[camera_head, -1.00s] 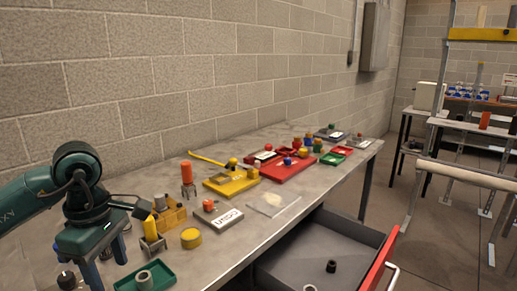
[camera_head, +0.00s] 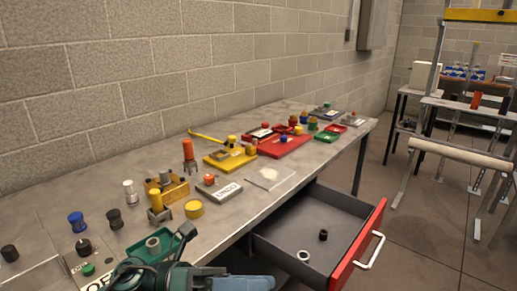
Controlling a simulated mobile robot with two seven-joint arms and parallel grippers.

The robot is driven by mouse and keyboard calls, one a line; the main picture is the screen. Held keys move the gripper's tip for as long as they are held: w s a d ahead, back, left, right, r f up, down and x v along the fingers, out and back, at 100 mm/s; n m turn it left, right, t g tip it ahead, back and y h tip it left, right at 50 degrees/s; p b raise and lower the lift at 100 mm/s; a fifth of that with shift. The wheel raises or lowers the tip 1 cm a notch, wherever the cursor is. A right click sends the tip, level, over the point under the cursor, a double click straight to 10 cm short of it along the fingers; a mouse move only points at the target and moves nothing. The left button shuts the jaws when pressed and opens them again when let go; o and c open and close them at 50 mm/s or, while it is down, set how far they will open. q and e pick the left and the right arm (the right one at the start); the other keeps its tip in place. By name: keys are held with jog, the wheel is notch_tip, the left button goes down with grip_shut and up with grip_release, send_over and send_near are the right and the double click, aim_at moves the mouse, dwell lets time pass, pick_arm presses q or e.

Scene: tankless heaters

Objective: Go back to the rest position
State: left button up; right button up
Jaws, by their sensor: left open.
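My left gripper (camera_head: 262,283) is at the bottom edge of the head view, partly cut off. Its teal wrist is low in front of the green tray, and its bluish fingers point right. It is open, and I see nothing held in it. My right gripper is not in view.
A grey workbench (camera_head: 110,190) runs along the block wall, with several coloured parts and trays on it. A green tray (camera_head: 165,247) holding a grey ring is behind my wrist. An open drawer (camera_head: 290,218) with a red front (camera_head: 364,240) juts out, holding a black ring and a white ring.

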pick_arm(q)
jog(key=w+a+f+n+t+y+p, duration=0.1)
jog(key=w+a+f+n+t+y, duration=0.25)
jog(key=n+t, duration=0.9)
jog(key=w+a+f+n+t+y, duration=0.2)
jog(key=a+f+n+t+y, duration=0.4)
jog(key=n, duration=1.1)
jog(key=s+a+f+n+g+y, duration=0.2)
jog(key=s+f+n, duration=0.3)
jog(key=f, duration=0.3)
jog(key=s+a+f+n+g+y+p, duration=0.1)
jog(key=s+f+n+g+y, duration=0.3)
jog(key=f, duration=0.5)
jog(key=s+a+n, duration=0.1)
jog(key=s+n, duration=0.1)
jog(key=n, duration=0.1)
jog(key=shift+s+f+n, duration=0.15)
jog(key=shift+f+n, duration=0.1)
jog(key=shift+n, duration=0.1)
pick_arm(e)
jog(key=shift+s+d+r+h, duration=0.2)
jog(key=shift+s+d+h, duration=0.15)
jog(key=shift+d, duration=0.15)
pick_arm(q)
jog(key=shift+y, duration=0.25)
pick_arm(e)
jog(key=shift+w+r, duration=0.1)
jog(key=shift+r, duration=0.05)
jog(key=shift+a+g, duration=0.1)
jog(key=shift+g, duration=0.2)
